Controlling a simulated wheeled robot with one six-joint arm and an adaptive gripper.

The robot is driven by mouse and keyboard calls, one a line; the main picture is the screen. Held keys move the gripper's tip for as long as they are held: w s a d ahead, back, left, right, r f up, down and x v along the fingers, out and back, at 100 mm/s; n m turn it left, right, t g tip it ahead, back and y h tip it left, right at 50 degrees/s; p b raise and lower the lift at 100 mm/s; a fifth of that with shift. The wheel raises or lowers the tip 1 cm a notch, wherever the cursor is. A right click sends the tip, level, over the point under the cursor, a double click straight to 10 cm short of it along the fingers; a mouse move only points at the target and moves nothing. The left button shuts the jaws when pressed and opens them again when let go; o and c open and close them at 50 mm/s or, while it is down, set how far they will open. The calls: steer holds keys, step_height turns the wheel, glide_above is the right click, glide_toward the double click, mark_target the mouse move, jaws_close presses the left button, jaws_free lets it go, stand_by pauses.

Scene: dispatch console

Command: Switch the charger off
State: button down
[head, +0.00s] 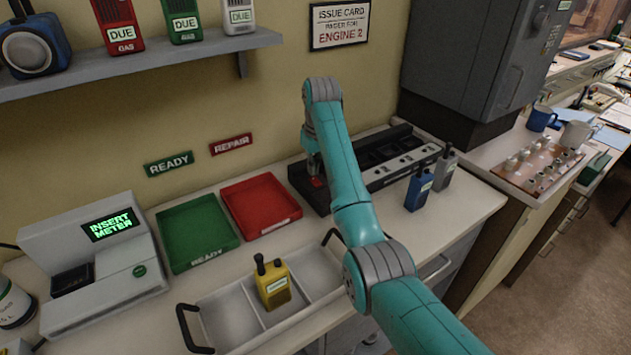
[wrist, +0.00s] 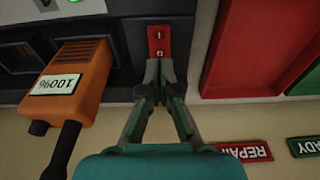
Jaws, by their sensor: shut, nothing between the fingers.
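The charger (head: 376,182) is a long black unit with several slots against the wall, partly hidden behind my arm. Its red switch (head: 318,182) is at the left end. In the wrist view the red switch (wrist: 160,40) bears white marks, one at each end; I cannot tell which side is pressed in. My gripper (wrist: 160,72) is shut and empty, its fingertips at the near end of the switch. I cannot tell whether they touch it. In the head view my gripper (head: 313,168) points down over the charger's left end.
An orange radio (wrist: 75,78) labelled 100% sits in the charger beside my fingers. A red tray (head: 262,202) and a green tray (head: 195,232) lie left of the charger. Blue and grey radios (head: 418,190) stand at its right front. A yellow radio (head: 272,283) is in the grey divided tray.

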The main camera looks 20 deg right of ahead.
mark_target(315, 182)
steer(key=shift+f, duration=1.2)
stand_by(0.9)
steer(key=shift+a, duration=0.1)
